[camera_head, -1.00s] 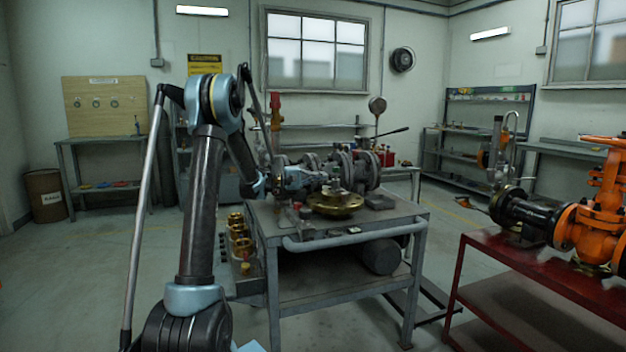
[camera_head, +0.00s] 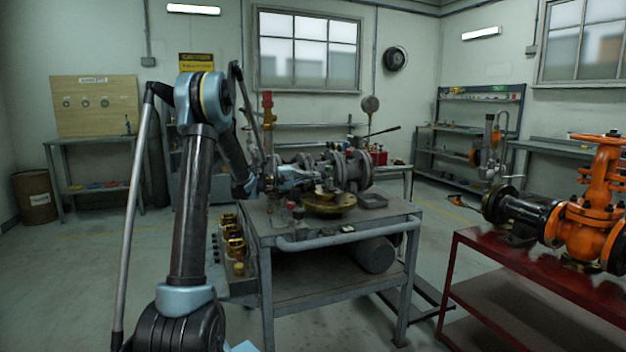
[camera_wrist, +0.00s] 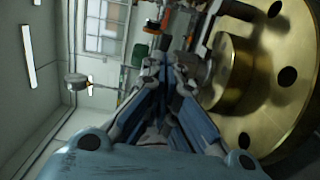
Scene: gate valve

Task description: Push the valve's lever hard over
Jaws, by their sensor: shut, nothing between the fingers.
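A grey flanged valve assembly (camera_head: 352,170) lies on the grey metal bench. A long dark lever (camera_head: 385,131) slants up to the right behind it, with a black end. My gripper (camera_head: 312,173) is over the bench, left of the grey flanges and just behind the brass flange (camera_head: 328,203). In the wrist view my gripper's fingers (camera_wrist: 165,65) are together with nothing between them, and the brass flange (camera_wrist: 285,60) is close on their right. I cannot tell whether the fingertips touch anything. The lever's lower end is hidden behind the flanges.
The grey bench (camera_head: 300,242) has a front rail and brass fittings (camera_head: 233,235) at its left. An orange gate valve (camera_head: 590,215) stands on a red bench (camera_head: 500,262) at right. A round-headed upright (camera_head: 370,105) rises behind the flanges.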

